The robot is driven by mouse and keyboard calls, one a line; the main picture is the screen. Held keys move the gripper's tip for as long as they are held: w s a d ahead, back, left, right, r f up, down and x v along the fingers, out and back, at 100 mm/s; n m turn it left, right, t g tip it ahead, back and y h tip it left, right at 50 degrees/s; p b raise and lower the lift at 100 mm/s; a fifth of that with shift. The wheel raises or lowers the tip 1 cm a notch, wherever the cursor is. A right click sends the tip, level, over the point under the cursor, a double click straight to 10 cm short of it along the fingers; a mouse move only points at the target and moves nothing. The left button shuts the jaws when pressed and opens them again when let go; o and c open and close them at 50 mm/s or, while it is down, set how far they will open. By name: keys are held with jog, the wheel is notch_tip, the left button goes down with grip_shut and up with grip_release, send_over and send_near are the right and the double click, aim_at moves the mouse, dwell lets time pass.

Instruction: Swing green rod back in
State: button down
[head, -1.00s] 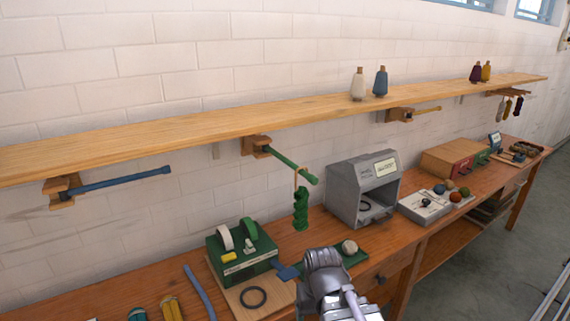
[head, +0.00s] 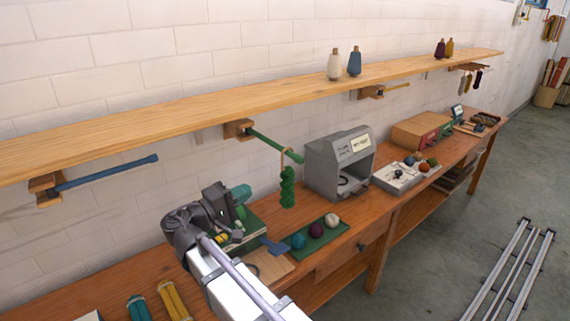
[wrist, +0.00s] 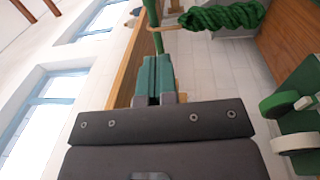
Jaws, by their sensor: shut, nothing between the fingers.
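The green rod (head: 272,143) sticks out at an angle from a wooden bracket (head: 239,129) under the shelf, toward the room. A twisted green skein (head: 287,188) hangs from a tan loop near its outer end. My gripper (head: 242,192) is shut and empty, left of the skein and lower than the rod, over the green machine. In the wrist view its teal fingertips (wrist: 155,62) are together. The green rod (wrist: 151,22) lies beyond them with the tan loop, and the skein (wrist: 222,17) extends to the right. I see no contact with the rod.
A blue rod (head: 105,173) juts out at left and a tan rod (head: 396,86) farther right. The shelf (head: 200,105) runs above. A grey box machine (head: 338,165) stands right of the skein. The green machine (head: 250,229) is partly hidden behind my arm.

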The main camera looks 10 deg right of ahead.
jog(key=r+p+x, duration=0.1)
jog(key=p+x, duration=0.1)
jog(key=x, duration=1.2)
jog(key=shift+d+r, duration=0.2)
jog(key=shift+r, duration=0.1)
jog(key=shift+d, duration=0.1)
